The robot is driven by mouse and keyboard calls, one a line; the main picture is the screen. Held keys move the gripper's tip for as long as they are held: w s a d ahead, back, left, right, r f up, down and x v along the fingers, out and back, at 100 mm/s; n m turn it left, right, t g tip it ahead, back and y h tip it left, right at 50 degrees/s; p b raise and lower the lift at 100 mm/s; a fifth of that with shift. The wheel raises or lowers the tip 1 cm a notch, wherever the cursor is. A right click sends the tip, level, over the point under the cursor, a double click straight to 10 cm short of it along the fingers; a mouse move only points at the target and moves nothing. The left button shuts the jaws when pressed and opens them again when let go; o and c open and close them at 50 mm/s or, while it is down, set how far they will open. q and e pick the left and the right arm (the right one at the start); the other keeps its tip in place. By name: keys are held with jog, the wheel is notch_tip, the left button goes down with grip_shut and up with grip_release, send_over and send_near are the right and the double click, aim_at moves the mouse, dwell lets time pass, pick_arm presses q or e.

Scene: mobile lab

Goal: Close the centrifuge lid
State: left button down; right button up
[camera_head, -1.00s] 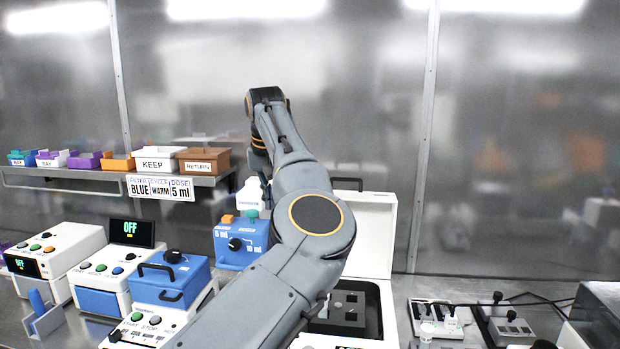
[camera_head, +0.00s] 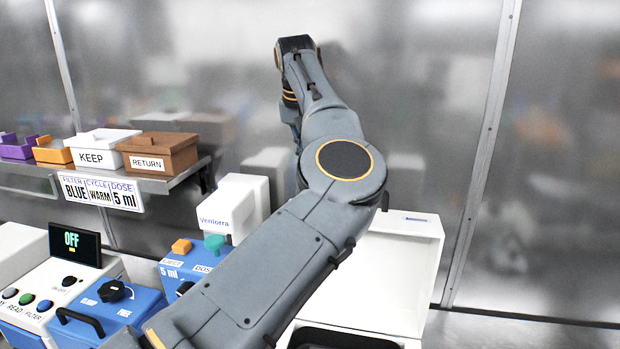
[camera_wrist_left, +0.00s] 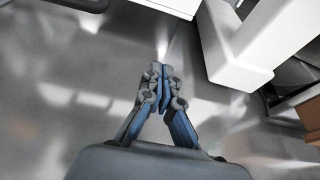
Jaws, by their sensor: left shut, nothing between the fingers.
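The centrifuge lid (camera_head: 395,268) is a white, box-shaped lid that stands open and upright at the right of the head view. The dark chamber of the centrifuge (camera_head: 340,338) shows only at the bottom edge, cut off by the frame. My left arm crosses in front of the lid's left part and hides it. My left gripper (camera_wrist_left: 161,72) shows in the wrist view, with its fingers together and nothing between them. In the head view the arm's far end hides the fingers. My right gripper is in neither view.
A white dispenser (camera_head: 232,208) on a blue base stands left of my arm. A shelf (camera_head: 150,184) holds the KEEP (camera_head: 98,152) and RETURN (camera_head: 160,153) boxes.

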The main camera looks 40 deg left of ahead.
pick_arm(q)
jog(key=p+x, duration=0.3)
jog(key=x, duration=0.7)
jog(key=s, duration=0.1)
jog(key=s+d, duration=0.2)
jog(key=s, duration=0.1)
jog(key=shift+r+p, duration=0.25)
jog(key=shift+p, duration=0.05)
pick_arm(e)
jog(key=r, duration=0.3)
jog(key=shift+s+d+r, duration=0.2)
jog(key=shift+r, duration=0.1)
pick_arm(q)
jog(key=shift+a, duration=0.1)
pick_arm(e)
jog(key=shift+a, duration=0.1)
pick_arm(q)
jog(key=shift+s, duration=0.1)
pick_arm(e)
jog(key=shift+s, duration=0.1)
